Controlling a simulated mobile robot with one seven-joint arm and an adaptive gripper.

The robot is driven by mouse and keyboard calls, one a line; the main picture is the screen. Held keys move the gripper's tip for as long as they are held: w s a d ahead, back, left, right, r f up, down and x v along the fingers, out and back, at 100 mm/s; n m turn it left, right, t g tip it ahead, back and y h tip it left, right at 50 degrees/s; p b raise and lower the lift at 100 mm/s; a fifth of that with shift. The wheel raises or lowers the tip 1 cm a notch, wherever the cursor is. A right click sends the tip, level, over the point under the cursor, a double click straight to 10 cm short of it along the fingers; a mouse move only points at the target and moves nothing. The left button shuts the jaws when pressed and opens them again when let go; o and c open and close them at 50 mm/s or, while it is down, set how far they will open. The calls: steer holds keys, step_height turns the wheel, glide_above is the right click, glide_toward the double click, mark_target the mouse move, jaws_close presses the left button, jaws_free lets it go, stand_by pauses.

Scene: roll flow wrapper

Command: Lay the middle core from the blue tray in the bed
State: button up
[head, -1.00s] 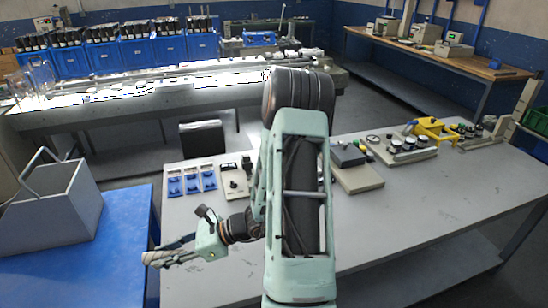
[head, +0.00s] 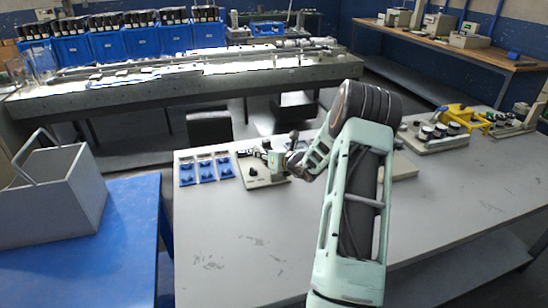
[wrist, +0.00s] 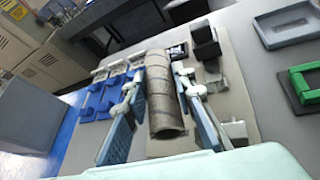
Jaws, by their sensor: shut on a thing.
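My gripper (wrist: 158,100) is shut on a grey-brown ribbed core (wrist: 164,90), held lengthwise between the two blue-padded fingers. In the head view my gripper (head: 275,160) is over the beige base plate (head: 256,182) on the grey table; the core is hard to make out there. The plate also shows under and around the core in the wrist view (wrist: 235,95). Which part of the plate is the bed, and whether the core touches it, I cannot tell. Three small blue trays (head: 206,169) stand in a row left of the plate, also in the wrist view (wrist: 103,97).
A black block (wrist: 205,40) stands on the plate beyond the core. Further right on the grey table (head: 240,250) are other devices and a yellow fixture (head: 462,116). A grey bin (head: 50,195) stands on the blue table (head: 120,250) at left. The table's front is clear.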

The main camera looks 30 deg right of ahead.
steer(key=shift+w+d+f+m+h+b, duration=0.3)
steer(key=shift+d+f+m+h+b, duration=0.15)
steer(key=shift+d+f+b, duration=0.35)
steer(key=shift+w+d+f+m+h+b, duration=0.4)
steer(key=shift+d+f+b, duration=0.1)
steer(key=shift+d+f, duration=0.55)
steer(key=shift+w+d+f+m+h+b, duration=0.25)
steer(key=shift+d+f+m+h+b, duration=0.15)
steer(key=shift+d+f+b, duration=0.4)
steer(key=shift+f+y+b, duration=0.25)
steer(key=shift+f+b, duration=0.3)
steer(key=shift+f, duration=0.05)
steer(key=o, duration=1.1)
steer(key=shift+s+f, duration=0.1)
steer(key=shift+f, duration=0.15)
steer(key=shift+c, duration=0.2)
